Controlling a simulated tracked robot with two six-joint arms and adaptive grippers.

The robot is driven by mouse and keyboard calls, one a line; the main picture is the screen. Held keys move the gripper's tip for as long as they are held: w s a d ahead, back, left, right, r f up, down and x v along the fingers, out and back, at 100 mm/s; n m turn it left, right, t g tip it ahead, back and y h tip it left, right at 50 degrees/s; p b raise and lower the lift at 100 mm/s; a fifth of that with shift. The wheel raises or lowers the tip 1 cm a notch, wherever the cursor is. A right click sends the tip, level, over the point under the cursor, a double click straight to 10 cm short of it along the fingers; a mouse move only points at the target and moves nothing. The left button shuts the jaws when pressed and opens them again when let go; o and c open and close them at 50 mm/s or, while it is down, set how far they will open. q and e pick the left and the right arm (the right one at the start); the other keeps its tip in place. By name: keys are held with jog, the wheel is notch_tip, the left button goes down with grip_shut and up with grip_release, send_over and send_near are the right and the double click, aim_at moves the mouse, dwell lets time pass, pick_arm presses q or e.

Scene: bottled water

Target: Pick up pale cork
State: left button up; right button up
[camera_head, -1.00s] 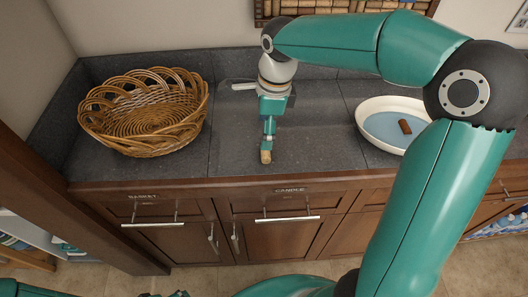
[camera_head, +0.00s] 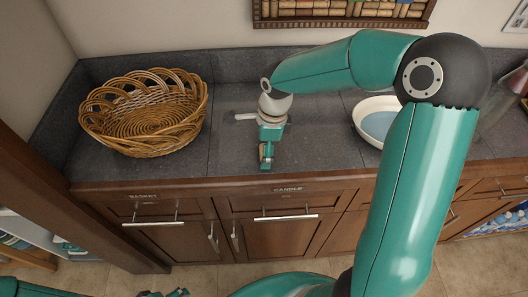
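The pale cork (camera_head: 264,154) stands on the dark grey counter near its front edge and is mostly covered by my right gripper (camera_head: 266,160). The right gripper points down, with its fingers at the cork. Only a small pale patch of the cork shows, and I cannot tell whether the fingers are closed on it. My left gripper (camera_head: 165,293) is low at the bottom edge, away from the counter and partly cut off, so its opening is unclear.
A wicker basket (camera_head: 92,120) stands at the left of the counter (camera_head: 325,145). A white oval dish with a blue inside (camera_head: 377,123) is at the right, partly hidden by my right arm. A framed cork board (camera_head: 345,22) hangs behind. Drawers are below.

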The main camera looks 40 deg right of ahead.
jog(key=c, duration=0.8)
jog(key=shift+o, duration=0.2)
jog(key=shift+r, duration=0.15)
